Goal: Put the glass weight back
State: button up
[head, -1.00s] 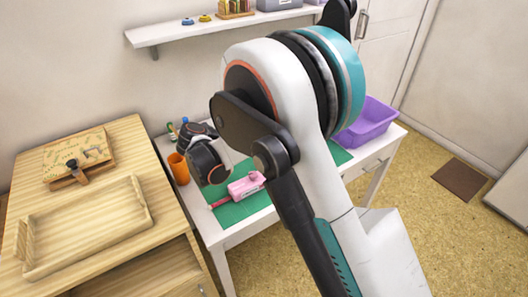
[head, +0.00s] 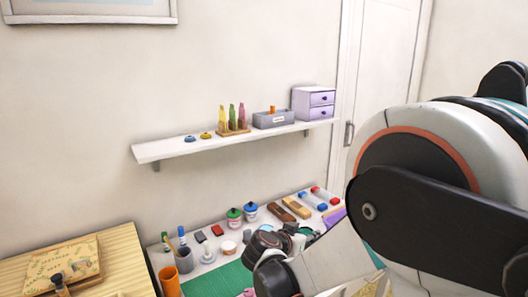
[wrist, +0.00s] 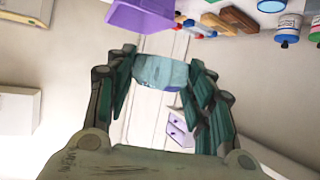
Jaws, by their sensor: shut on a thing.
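The glass weight (wrist: 160,72) is a clear, pale blue block in the wrist view. My gripper (wrist: 161,76) is shut on it, with a dark green finger on each side. The fingers and the weight cannot be made out clearly there.
A white wall shelf (head: 172,149) holds a stamp rack (head: 233,130), a grey box (head: 272,119) and a small lilac drawer unit (head: 315,104). The desk's back holds bottles, inkpads and wooden blocks. A green mat (head: 222,280) lies in front. A wooden cabinet (head: 112,240) stands left.

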jog(key=s+d+r+n+t+y, duration=0.1)
jog(key=s+d+r+n+y, duration=0.2)
jog(key=s+d, duration=0.2)
jog(key=d, duration=0.3)
jog(key=shift+s+r+t, duration=0.15)
jog(key=shift+s+t, duration=0.05)
jog(key=shift+t, duration=0.1)
jog(key=w+a+f+n+y+b, duration=0.25)
jog(key=w+a+f, duration=0.35)
jog(key=w+f, duration=0.35)
jog(key=w+a+f+n+y+b, duration=0.2)
jog(key=w+a+f+n+y, duration=0.2)
jog(key=w+a+f, duration=0.5)
jog(key=shift+s+d+f+b, duration=0.2)
jog(key=shift+d+f+b, duration=0.25)
jog(key=shift+f, duration=0.95)
jog(key=shift+s+d+f+b, duration=0.3)
jog(key=shift+f+b, duration=0.15)
jog(key=shift+f, duration=0.95)
jog(key=shift+s+d+f+b, duration=0.15)
jog(key=shift+d+f+b, duration=0.3)
jog(key=shift+f, duration=0.95)
jog(key=shift+s+f, duration=0.15)
jog(key=shift+f, duration=0.45)
